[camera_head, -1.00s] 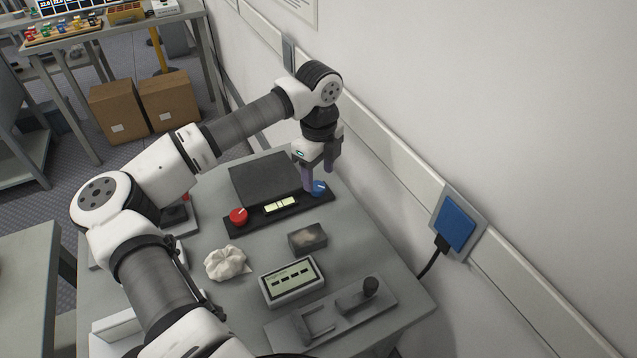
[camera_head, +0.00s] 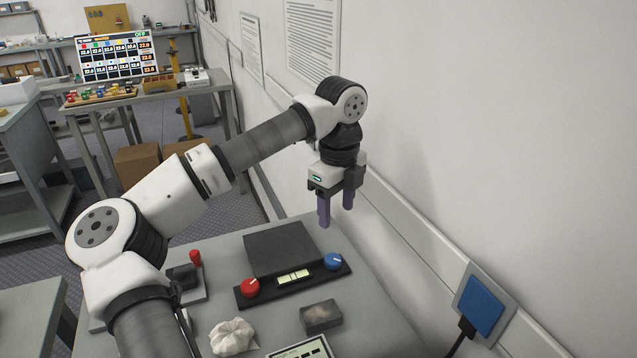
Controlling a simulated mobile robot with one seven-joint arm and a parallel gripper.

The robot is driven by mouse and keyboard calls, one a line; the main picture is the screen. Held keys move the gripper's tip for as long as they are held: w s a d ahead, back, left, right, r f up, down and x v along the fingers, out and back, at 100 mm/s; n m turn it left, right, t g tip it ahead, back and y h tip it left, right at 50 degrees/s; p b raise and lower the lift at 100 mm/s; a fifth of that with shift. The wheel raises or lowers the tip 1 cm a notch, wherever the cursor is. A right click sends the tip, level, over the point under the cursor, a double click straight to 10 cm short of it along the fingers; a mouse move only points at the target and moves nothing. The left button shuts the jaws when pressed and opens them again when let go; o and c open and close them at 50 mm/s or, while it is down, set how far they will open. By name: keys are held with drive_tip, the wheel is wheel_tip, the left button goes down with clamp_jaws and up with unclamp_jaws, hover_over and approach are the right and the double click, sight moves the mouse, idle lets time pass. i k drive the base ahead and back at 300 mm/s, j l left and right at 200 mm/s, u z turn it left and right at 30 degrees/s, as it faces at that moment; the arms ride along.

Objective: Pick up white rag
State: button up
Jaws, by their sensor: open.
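The white rag (camera_head: 233,337) lies crumpled on the grey table (camera_head: 221,262), near the bottom edge of the view. My gripper (camera_head: 336,222) is open and empty, with its purple fingers pointing down. It hangs in the air beyond the rag and to its right, near the back right of the dark hotplate-like device and apart from the rag.
The dark device (camera_head: 285,250) has a red knob (camera_head: 250,288), a small display and a blue knob (camera_head: 332,261). A small grey box (camera_head: 321,317) and a display unit (camera_head: 300,350) are right of the rag. A red-handled device (camera_head: 195,260) stands left. The wall bounds the right.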

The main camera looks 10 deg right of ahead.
sight(231, 338)
drive_tip(key=k, duration=1)
